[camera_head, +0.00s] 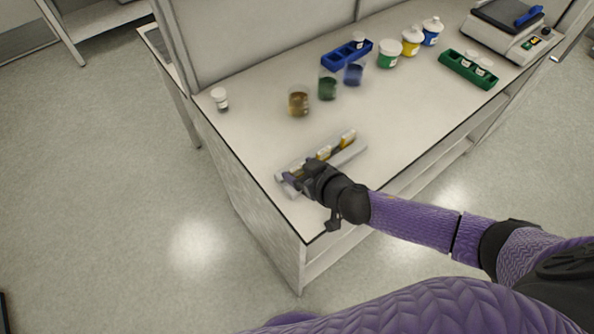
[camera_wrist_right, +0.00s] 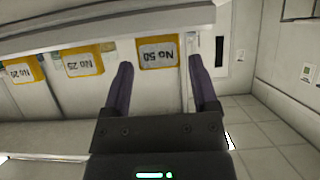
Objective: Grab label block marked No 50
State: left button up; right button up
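The label block marked No 50 (camera_wrist_right: 158,51) is yellow with a white face, and its text shows upside down in the right wrist view. It sits at the end of a row on a light grey holder (camera_head: 346,156). My right gripper (camera_wrist_right: 160,63) is open, with one dark finger on each side of the No 50 block; I cannot tell whether they touch it. In the head view my right gripper (camera_head: 290,181) is over the holder's near left end and hides that block. Blocks marked No 25 (camera_wrist_right: 82,62) and No 20 (camera_wrist_right: 22,71) sit farther along. My left gripper is not in view.
Behind the holder stand a brown beaker (camera_head: 299,103), a green beaker (camera_head: 327,88) and a blue beaker (camera_head: 353,74). A small white-capped vial (camera_head: 220,99) stands at the left. A green rack (camera_head: 468,70) and a balance (camera_head: 508,32) are far right. The counter's front corner is clear.

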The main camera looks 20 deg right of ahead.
grip_shut()
